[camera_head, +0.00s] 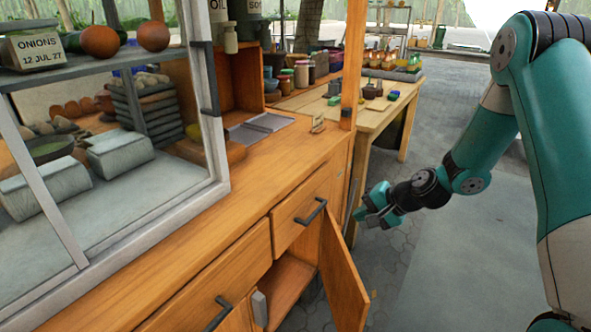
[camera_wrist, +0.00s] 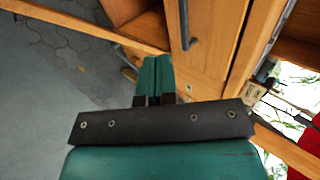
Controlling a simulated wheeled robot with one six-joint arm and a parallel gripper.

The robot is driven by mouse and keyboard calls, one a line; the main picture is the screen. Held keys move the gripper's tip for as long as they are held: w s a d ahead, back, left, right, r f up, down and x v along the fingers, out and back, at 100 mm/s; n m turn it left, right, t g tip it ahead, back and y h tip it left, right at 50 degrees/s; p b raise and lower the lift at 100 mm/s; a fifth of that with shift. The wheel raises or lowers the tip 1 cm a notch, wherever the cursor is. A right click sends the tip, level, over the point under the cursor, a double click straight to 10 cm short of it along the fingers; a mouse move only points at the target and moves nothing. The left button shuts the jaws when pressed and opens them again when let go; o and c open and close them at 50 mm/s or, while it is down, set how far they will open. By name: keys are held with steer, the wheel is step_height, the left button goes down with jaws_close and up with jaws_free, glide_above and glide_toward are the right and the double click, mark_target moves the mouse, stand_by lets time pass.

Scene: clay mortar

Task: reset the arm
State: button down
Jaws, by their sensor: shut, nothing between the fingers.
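My teal and black arm reaches in from the right in the head view. My gripper (camera_head: 372,208) hangs in the air in front of the wooden cabinet (camera_head: 262,160), near its right end. In the wrist view, its two teal fingers (camera_wrist: 154,75) lie together with nothing between them. The gripper is shut and empty. It looks apart from the cabinet front.
A cabinet door (camera_head: 343,270) stands open below a drawer (camera_head: 300,210), sticking out near my gripper. A glass-fronted case (camera_head: 215,130) stands on the counter. A wooden table (camera_head: 370,120) with jars and small blocks stands behind. Paved floor (camera_head: 445,250) is free on the right.

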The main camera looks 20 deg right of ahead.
steer(key=s+a+r+n+g+p, duration=0.1)
steer(key=s+a+r+n+p, duration=0.15)
steer(key=s+a+r, duration=0.35)
steer(key=s+a+r+n+g+p, duration=0.2)
steer(key=a+r+n, duration=0.2)
steer(key=r, duration=0.4)
steer(key=s+a+r+n+g+p, duration=0.1)
steer(key=s+a+r+n+p, duration=0.3)
steer(key=r, duration=0.3)
steer(key=s+a+r+n+g+h+p, duration=0.1)
steer(key=s+r+n, duration=0.2)
steer(key=s+r, duration=0.2)
steer(key=s+a+r+n+g+h+p, duration=0.1)
steer(key=s+r, duration=0.4)
steer(key=s, duration=0.6)
steer(key=shift+s+a+r+n+g+p, duration=0.3)
steer(key=shift+a+n+g+p, duration=0.3)
steer(key=shift+n, duration=0.65)
steer(key=shift+a, duration=0.15)
